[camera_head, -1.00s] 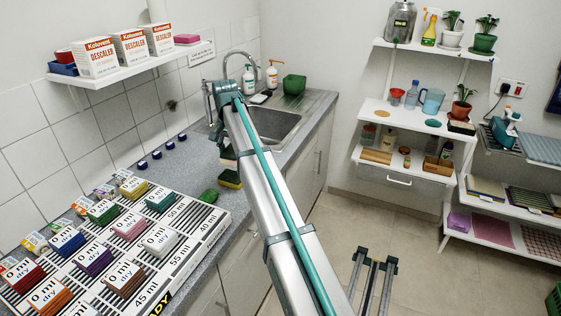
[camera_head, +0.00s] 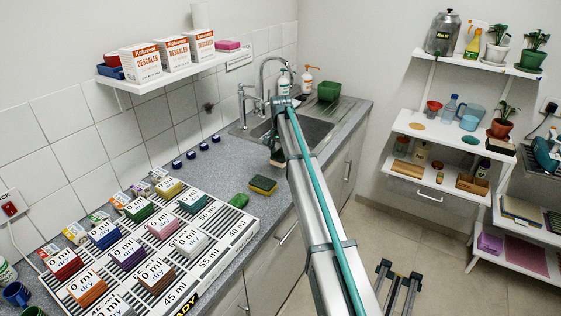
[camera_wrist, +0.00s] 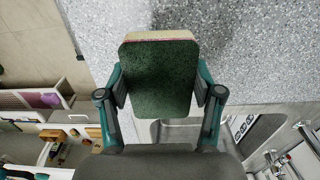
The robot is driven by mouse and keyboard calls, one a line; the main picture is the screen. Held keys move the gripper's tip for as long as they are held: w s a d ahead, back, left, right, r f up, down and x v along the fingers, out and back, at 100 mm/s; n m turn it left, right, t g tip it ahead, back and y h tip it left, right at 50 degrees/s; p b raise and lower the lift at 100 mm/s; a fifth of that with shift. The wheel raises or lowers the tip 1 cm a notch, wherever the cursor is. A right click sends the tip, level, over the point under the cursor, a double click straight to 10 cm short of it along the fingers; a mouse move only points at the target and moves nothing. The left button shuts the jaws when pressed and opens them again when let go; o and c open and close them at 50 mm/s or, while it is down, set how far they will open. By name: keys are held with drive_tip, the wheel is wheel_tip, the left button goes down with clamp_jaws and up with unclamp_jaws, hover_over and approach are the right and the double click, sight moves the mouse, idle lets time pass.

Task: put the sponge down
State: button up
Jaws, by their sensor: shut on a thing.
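My gripper (camera_wrist: 158,88) is shut on a sponge (camera_wrist: 156,68), one finger on each side of it. In the wrist view the sponge shows a dark green scouring face, with a thin pink and beige edge at its far end. Speckled grey counter lies beyond it; I cannot tell the gap. My arm hides most of the gripper there.
A green lump (camera_head: 238,201) lies beside the yellow sponge. A white board with several labelled blocks (camera_head: 205,266) fills the near counter. The sink (camera_head: 312,131) and tap (camera_head: 268,75) are behind. Counter left of the yellow sponge (camera_head: 215,175) is clear.

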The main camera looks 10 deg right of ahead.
sight(280, 170)
drive_tip(key=shift+w+f+p, duration=0.3)
drive_tip(key=shift+w+f, duration=0.65)
drive_tip(key=shift+f, duration=0.1)
drive_tip(key=f+p, duration=0.2)
drive_tip(key=shift+w+f, duration=0.2)
drive_tip(key=shift+f, duration=0.7)
drive_tip(key=o, duration=1.2)
drive_tip(key=shift+f, duration=0.1)
wheel_tip(280, 170, up, 12)
drive_tip(key=b, duration=0.4)
